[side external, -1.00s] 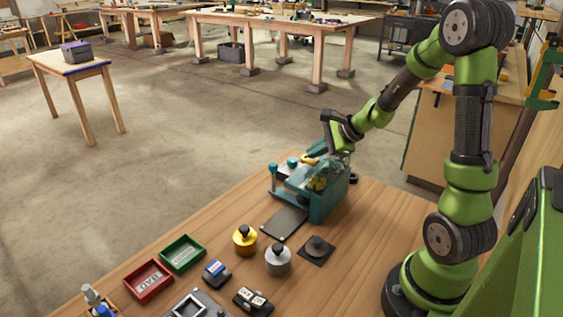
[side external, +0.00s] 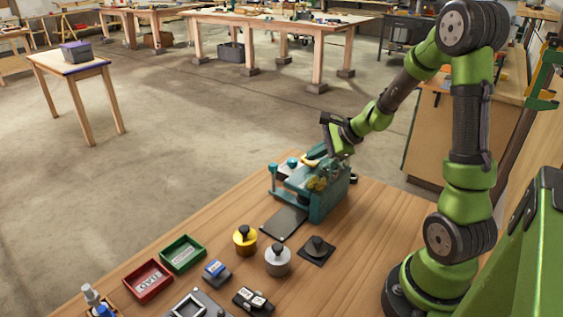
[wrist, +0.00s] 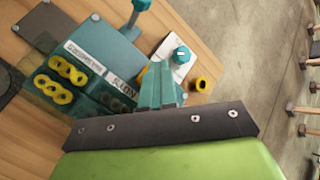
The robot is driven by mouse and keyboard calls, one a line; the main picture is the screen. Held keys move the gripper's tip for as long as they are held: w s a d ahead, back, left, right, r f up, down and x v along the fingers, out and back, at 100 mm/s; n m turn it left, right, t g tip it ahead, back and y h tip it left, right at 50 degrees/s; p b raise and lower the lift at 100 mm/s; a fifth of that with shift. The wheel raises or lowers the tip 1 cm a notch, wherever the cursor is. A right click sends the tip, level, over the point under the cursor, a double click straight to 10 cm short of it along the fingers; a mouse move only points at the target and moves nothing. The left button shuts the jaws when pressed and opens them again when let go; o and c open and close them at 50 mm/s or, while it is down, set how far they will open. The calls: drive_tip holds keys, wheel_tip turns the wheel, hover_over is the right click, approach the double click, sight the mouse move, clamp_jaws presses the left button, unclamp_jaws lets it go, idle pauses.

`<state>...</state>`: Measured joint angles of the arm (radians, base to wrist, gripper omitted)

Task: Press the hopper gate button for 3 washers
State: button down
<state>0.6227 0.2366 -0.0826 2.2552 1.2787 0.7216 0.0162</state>
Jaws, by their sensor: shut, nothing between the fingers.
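The teal hopper (side external: 318,203) stands at the bench's far edge. Yellow washers (wrist: 60,75) show through its clear cover, beside a compartment of dark nuts (wrist: 118,100). Labels reading WASHERS (wrist: 88,58) and NUTS (wrist: 122,80) are on its top. A teal knob (wrist: 181,55) sits on a white plate, and a teal post with a wide head (wrist: 140,6) stands farther along. I cannot tell which part is the gate button. My gripper (side external: 340,157) is shut and empty over the hopper; in the wrist view its fingers (wrist: 158,80) overlap the nuts side. Contact is unclear.
A dark plate (side external: 284,222) lies before the hopper. Nearer are a yellow weight (side external: 245,241), a grey weight (side external: 278,260), a dark pad with a knob (side external: 317,249), a green tray (side external: 183,253) and a red tray (side external: 148,281). The bench right of these is clear.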

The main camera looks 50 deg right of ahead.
drive_tip(key=shift+s+r, duration=0.1)
drive_tip(key=shift+r, duration=1.05)
drive_tip(key=shift+r, duration=2.5)
wheel_tip(320, 180, up, 4)
drive_tip(key=shift+f, duration=0.1)
idle(0.5)
hover_over(315, 163)
drive_tip(key=shift+d+f, duration=0.15)
drive_tip(key=shift+f, duration=4.25)
